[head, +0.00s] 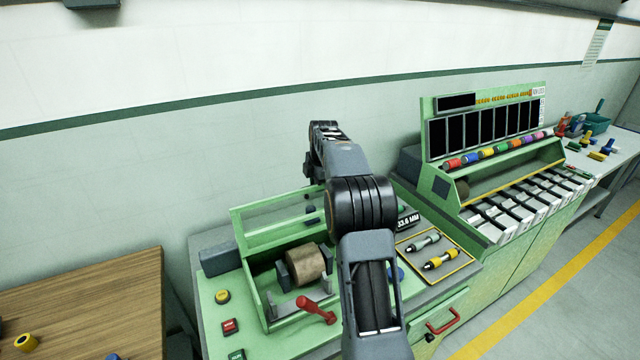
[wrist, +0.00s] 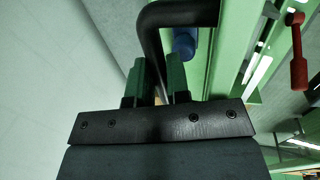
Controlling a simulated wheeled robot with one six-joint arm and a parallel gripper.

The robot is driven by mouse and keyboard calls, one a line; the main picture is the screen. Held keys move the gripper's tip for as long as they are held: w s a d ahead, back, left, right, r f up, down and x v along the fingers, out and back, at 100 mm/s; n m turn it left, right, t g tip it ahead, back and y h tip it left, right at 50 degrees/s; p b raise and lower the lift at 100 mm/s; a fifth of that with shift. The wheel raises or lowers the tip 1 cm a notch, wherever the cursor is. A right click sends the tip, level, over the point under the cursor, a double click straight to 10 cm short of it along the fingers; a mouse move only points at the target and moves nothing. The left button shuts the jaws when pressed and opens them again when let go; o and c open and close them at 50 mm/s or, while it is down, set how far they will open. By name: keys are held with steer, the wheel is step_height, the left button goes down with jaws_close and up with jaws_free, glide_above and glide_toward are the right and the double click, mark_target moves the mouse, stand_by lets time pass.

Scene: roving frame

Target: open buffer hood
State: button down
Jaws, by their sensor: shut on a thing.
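The buffer hood (head: 278,212) is a green frame with a clear panel on the machine at the left. It stands raised and tilted at the back of its green-walled bay, and the bay looks open at the front. A brown roller (head: 307,264) lies inside the bay. In the wrist view, my gripper (wrist: 157,88) is shut on a bent black handle (wrist: 152,40), with a finger on each side of it. The green hood frame (wrist: 218,60) runs beside it. In the head view my arm hides most of the gripper and the hood's right end.
A red lever (head: 318,311) stands at the bay's front, and it also shows in the wrist view (wrist: 298,55). Push buttons (head: 229,326) are at the left. A tool tray (head: 432,250) lies right of my arm. A wooden table (head: 90,300) is at far left.

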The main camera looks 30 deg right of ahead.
steer(key=shift+w+r, duration=0.15)
steer(key=shift+w, duration=0.1)
steer(key=c, duration=1.5)
jaws_free()
steer(key=o, duration=0.3)
steer(key=shift+w+f, duration=0.25)
steer(key=shift+w, duration=0.1)
steer(key=shift+o, duration=0.2)
step_height(320, 180, up, 14)
steer(key=s, duration=0.3)
steer(key=shift+f, duration=0.25)
